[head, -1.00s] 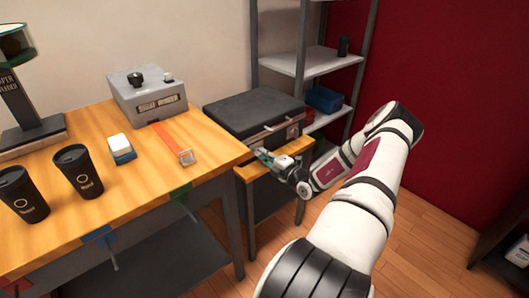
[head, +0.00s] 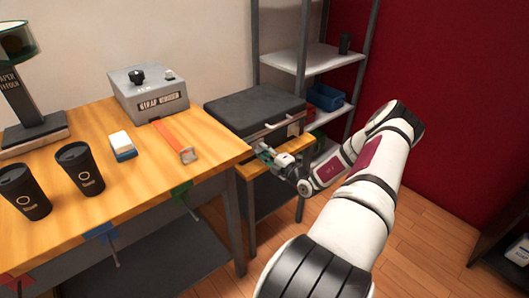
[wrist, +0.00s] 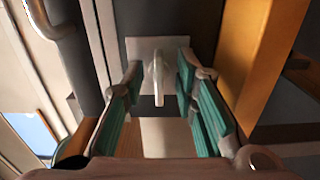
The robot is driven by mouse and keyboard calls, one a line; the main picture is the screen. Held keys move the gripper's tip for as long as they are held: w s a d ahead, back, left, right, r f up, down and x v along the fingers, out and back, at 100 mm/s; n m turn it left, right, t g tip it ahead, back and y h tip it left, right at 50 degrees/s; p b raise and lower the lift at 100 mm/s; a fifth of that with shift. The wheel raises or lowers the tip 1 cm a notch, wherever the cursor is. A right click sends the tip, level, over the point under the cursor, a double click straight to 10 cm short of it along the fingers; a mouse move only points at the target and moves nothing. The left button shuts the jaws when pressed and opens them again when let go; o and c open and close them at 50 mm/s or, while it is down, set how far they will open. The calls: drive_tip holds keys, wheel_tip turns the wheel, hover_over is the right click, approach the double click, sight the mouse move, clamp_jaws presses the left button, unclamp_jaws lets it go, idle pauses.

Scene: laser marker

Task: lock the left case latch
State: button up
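The dark grey case (head: 254,108) lies closed on a small wooden stand, with a pale carry handle (head: 283,123) on its front. My gripper (head: 264,152) is at the left part of the case's front in the head view. In the wrist view the left case latch (wrist: 157,75) is a pale lever standing out from a light plate (wrist: 140,50). My gripper (wrist: 159,80) is open there, its teal-padded fingers on either side of the lever with gaps visible. The handle (wrist: 45,20) shows at upper left. The gripper hides the latch in the head view.
The wooden stand (head: 248,172) lies just below the case, and its orange edge (wrist: 248,60) runs close to the right finger. The workbench (head: 75,205) with cups and a grey box (head: 149,95) is to the left. A metal shelf (head: 312,62) stands behind.

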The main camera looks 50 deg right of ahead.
drive_tip(key=v, duration=1.2)
idle(0.4)
